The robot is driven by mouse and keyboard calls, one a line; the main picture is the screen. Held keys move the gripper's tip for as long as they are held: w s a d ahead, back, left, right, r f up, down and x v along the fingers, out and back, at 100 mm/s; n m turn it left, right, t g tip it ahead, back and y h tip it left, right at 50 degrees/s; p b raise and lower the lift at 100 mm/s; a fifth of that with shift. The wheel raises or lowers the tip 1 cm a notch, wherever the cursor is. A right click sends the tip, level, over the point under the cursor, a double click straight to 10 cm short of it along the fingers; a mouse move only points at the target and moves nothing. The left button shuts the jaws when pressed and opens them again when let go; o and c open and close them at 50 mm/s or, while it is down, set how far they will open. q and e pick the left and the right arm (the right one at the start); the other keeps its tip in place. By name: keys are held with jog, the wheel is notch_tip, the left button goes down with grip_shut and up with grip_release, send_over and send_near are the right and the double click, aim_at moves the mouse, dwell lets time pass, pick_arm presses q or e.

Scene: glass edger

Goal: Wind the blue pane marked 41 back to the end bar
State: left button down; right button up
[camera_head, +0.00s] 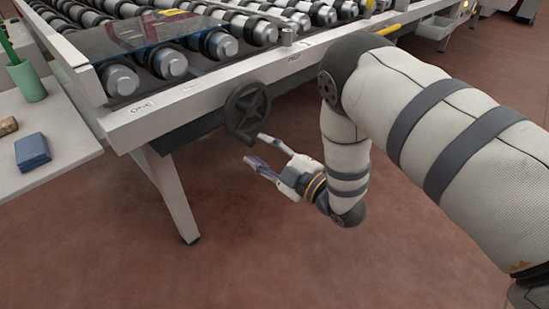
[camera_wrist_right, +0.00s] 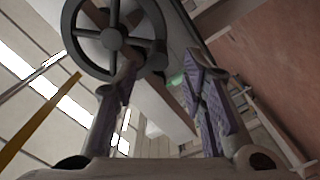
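A blue, see-through pane (camera_head: 118,38) lies on the rollers at the left end of the machine. I cannot read a number on it. A pale bar (camera_head: 78,68) runs along that left end, close to the pane's edge. A dark handwheel (camera_head: 246,112) is mounted on the machine's front side, below the rail. My right gripper (camera_head: 254,149) is open and empty just below the wheel. In the right wrist view, the wheel (camera_wrist_right: 112,38) is at upper left, and one finger of my gripper (camera_wrist_right: 162,72) overlaps its lower rim; contact is unclear. My left gripper is out of view.
A front rail (camera_head: 205,85) with small labels runs above the wheel. A machine leg (camera_head: 168,195) stands left of my gripper. A side table (camera_head: 60,148) at left holds a green cup (camera_head: 28,82) and a blue block (camera_head: 32,151). The floor below is clear.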

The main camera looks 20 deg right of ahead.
jog(key=v, duration=0.7)
dwell(0.6)
